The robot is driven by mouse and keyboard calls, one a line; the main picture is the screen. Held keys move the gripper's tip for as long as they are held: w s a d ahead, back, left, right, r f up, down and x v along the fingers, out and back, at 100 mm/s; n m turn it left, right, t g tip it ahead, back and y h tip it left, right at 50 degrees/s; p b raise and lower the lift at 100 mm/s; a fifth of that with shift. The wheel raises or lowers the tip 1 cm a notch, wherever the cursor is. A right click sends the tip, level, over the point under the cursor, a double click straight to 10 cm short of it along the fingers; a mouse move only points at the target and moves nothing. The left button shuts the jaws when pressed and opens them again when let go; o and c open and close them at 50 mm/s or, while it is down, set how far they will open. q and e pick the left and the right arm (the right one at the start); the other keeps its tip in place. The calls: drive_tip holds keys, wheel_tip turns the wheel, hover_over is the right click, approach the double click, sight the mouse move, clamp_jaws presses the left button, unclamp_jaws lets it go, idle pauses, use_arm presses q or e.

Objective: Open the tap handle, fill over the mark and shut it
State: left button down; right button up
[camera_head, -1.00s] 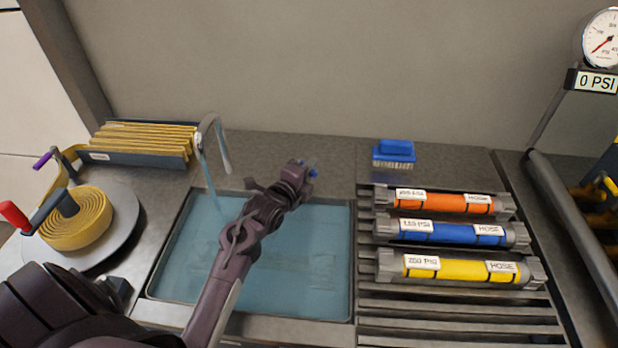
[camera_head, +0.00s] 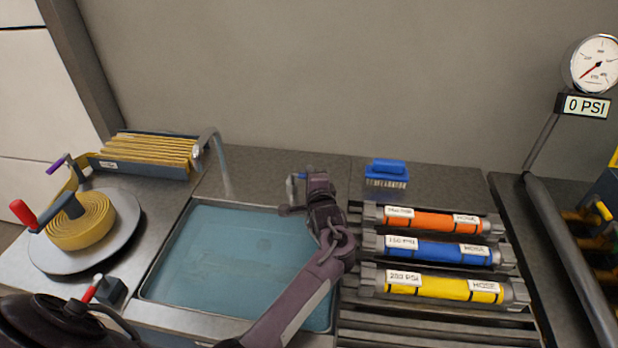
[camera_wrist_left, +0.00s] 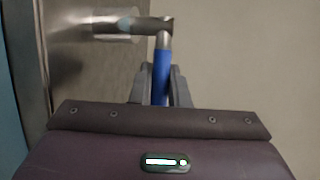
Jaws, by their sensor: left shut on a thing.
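The tap handle (camera_wrist_left: 161,68) is a blue grip on a metal stem. In the left wrist view it lies between the fingers of my left gripper (camera_wrist_left: 160,82), which is shut on it. In the head view my left gripper (camera_head: 303,188) is at the back right corner of the basin, hiding most of the handle. The basin (camera_head: 141,298) holds blue-green water. I cannot make out the fill mark. My right gripper is not in view.
Orange (camera_head: 432,221), blue (camera_head: 437,249) and yellow (camera_head: 443,287) hose rolls lie on the slatted rack at right. A blue brush (camera_head: 386,172) stands behind them. A gauge (camera_head: 595,63) reads 0 PSI. A reel with yellow hose (camera_head: 82,222) stands at left.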

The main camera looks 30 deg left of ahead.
use_arm(q)
drive_tip(key=shift+w+n+g+y, duration=0.1)
drive_tip(key=shift+n+g+y, duration=0.2)
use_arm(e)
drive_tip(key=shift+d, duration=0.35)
use_arm(q)
drive_tip(key=c, duration=1.4)
unclamp_jaws()
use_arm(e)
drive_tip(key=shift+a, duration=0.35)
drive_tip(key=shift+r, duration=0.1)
